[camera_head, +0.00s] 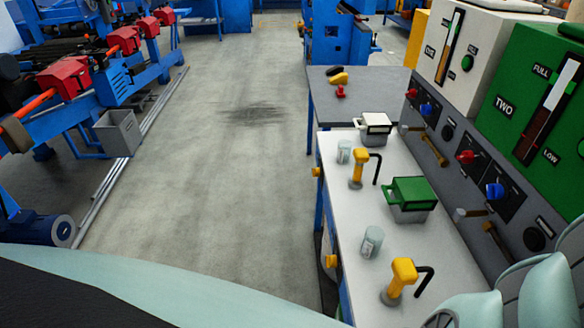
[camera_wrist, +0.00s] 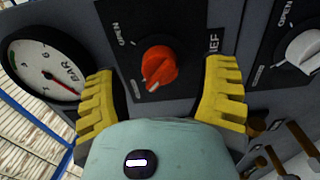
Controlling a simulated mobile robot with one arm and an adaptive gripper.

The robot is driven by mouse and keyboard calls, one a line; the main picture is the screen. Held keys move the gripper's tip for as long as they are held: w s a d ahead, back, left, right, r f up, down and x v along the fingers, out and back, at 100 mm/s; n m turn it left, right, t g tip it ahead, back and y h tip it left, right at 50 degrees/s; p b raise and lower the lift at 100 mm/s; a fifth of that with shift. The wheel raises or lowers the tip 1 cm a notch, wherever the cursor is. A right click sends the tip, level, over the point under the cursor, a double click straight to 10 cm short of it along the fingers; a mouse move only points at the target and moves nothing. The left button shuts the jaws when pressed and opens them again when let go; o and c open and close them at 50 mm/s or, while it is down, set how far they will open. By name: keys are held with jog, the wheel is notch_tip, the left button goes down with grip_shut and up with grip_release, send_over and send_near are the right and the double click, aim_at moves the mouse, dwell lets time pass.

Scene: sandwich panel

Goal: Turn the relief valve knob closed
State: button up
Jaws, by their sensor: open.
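The red relief valve knob (camera_wrist: 158,66) sits on a dark plate in the wrist view. "OPEN" is printed at its upper left and the letters "IEF" at its right. A white mark on the knob points to the lower left. My gripper (camera_wrist: 161,74) has its yellow ridged fingers spread, one on each side of the knob and apart from it. I cannot tell the depth gap to the knob. In the head view, my pale arm parts show at the lower right, and the fingers are not visible there.
A round BAR gauge (camera_wrist: 48,70) is left of the knob, close to the left finger. A white knob (camera_wrist: 303,50) is at the right. In the head view, the grey panel (camera_head: 440,150) bears several red and blue knobs beside a white bench (camera_head: 345,205). The floor (camera_head: 225,150) is clear.

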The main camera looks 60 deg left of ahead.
jog(key=v, duration=1)
dwell(0.3)
jog(key=shift+s, duration=0.1)
dwell(0.5)
